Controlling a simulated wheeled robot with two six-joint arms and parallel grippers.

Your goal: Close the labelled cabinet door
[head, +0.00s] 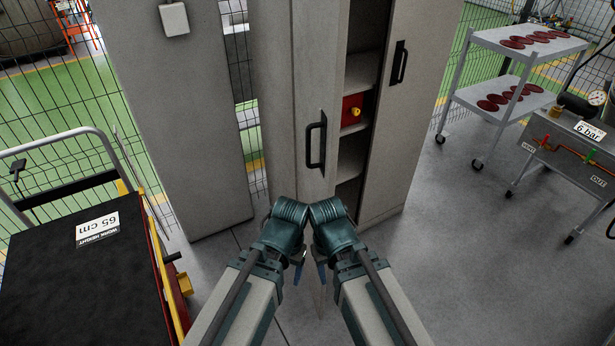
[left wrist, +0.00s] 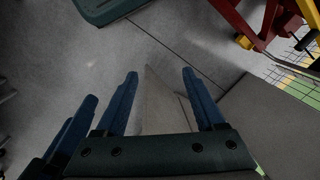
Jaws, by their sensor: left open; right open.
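A tall grey cabinet (head: 405,130) stands ahead in the head view. Its left door (head: 309,80) is partly open, swung out toward me, with a black vertical handle (head: 316,145). The right door shows another black handle (head: 399,62) and looks shut. I can read no label on either door. My left gripper (head: 298,275) and right gripper (head: 321,275) point down side by side, below and in front of the open door, apart from its handle. In the left wrist view my left gripper's blue fingers (left wrist: 160,74) are spread, with a pale surface below them.
A black-topped cart (head: 70,265) stands at left, a grey panel (head: 175,110) behind. A shelf trolley (head: 520,45) and a bench marked 6 bar (head: 580,150) stand right. Floor between is clear.

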